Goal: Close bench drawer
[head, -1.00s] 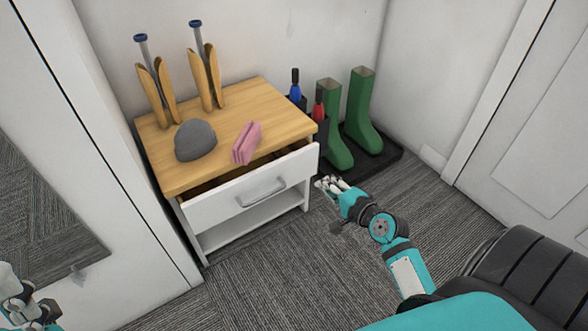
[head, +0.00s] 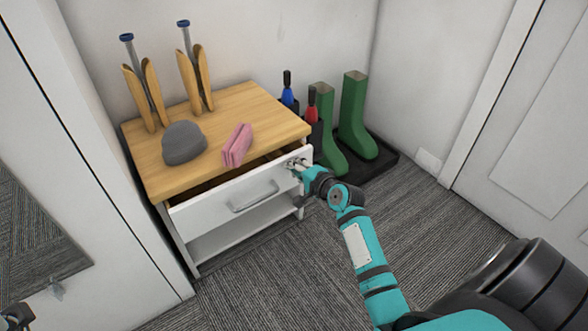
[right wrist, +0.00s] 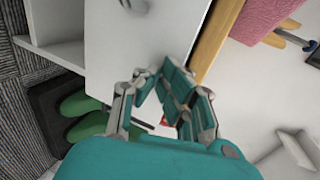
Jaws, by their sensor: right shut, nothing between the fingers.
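The bench drawer (head: 205,207) is white with a grey bar handle (head: 253,197). It stands partly open, with a dark gap between its front and the wooden bench top (head: 185,176). My right gripper (head: 297,164) is shut and empty at the right end of the drawer front, right of the handle. In the right wrist view its fingers (right wrist: 165,85) are at the white drawer front (right wrist: 135,45), seemingly touching it. My left gripper (head: 12,318) shows only in part at the lower left corner, and its jaws are unclear.
A grey hat (head: 184,143) and a pink folded item (head: 237,146) lie on the bench beside two wooden shoe trees (head: 145,97). Green boots (head: 357,120) stand on a black tray (head: 385,160) at right. Carpet before the bench is clear.

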